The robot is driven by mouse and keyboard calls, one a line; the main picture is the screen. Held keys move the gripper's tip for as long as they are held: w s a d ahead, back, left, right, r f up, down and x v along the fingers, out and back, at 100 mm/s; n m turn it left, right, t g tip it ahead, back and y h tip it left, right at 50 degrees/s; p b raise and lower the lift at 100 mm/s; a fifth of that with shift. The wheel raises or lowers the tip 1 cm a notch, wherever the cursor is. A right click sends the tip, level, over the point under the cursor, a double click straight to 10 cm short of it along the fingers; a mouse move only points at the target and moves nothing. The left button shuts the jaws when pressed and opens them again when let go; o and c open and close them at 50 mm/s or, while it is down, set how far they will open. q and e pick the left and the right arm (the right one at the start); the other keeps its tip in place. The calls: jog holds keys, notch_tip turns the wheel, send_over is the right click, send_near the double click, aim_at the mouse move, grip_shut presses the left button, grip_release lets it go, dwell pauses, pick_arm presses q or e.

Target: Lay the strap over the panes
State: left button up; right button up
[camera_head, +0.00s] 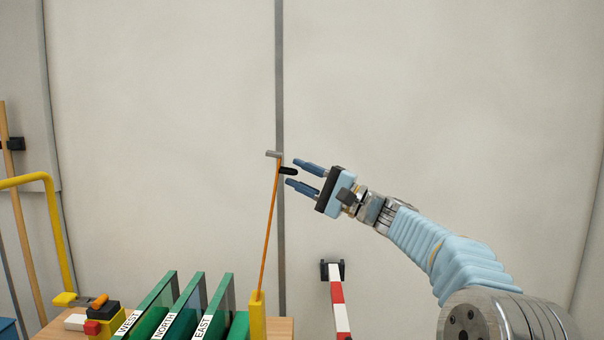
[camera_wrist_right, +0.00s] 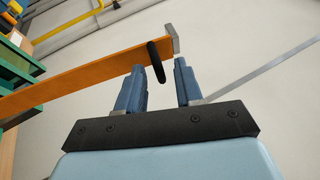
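The orange strap (camera_head: 269,230) stands up, leaning slightly right, from a yellow post (camera_head: 257,315) at the right of the panes. It has a grey tip (camera_head: 273,154) and a black handle (camera_head: 288,171) near its top. The panes are green-edged sheets labelled WEST (camera_head: 151,306), NORTH (camera_head: 182,308) and EAST (camera_head: 215,308), upright in a row. My right gripper (camera_head: 294,172) is open, with its fingertips at the handle. In the right wrist view the handle (camera_wrist_right: 156,62) shows at the mouth of the open fingers, with no grip on it. My left gripper is out of view.
A yellow, black and red block with an orange lever (camera_head: 99,301) sits left of the panes on the wooden table (camera_head: 285,328). A yellow rail (camera_head: 55,235) stands at the left. A red-and-white bar (camera_head: 338,300) is at the lower right.

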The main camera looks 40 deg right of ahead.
jog(key=shift+c, duration=0.3)
grip_shut()
dwell(1.2)
